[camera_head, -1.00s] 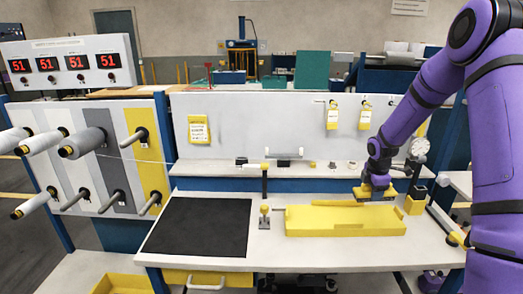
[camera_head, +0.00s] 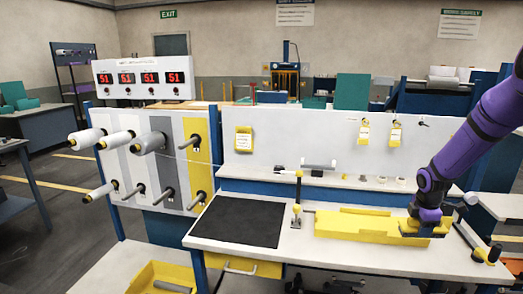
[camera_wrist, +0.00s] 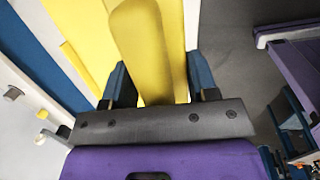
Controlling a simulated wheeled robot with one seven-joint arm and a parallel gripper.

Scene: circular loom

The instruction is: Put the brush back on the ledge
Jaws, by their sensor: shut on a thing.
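My gripper (camera_head: 422,226) is at the right end of the yellow tray on the bench. In the wrist view the gripper (camera_wrist: 160,80) is shut on a long yellow block with a rounded end, which I take to be the brush (camera_wrist: 143,45). The blue fingers stand on either side of it. Its bristles cannot be made out. In the head view the brush (camera_head: 410,230) is partly hidden by my gripper, against the similar yellow of the tray. The white ledge (camera_head: 240,178) runs along the back of the bench, below the upright panel.
The yellow tray (camera_head: 345,228) lies on the bench right of a black mat (camera_head: 240,222). A small black-and-yellow post (camera_head: 297,205) stands between them. Small items sit on the ledge, including a roller (camera_head: 318,166). Yellow tags (camera_head: 364,132) hang on the panel. Spools (camera_head: 88,138) stick out at left.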

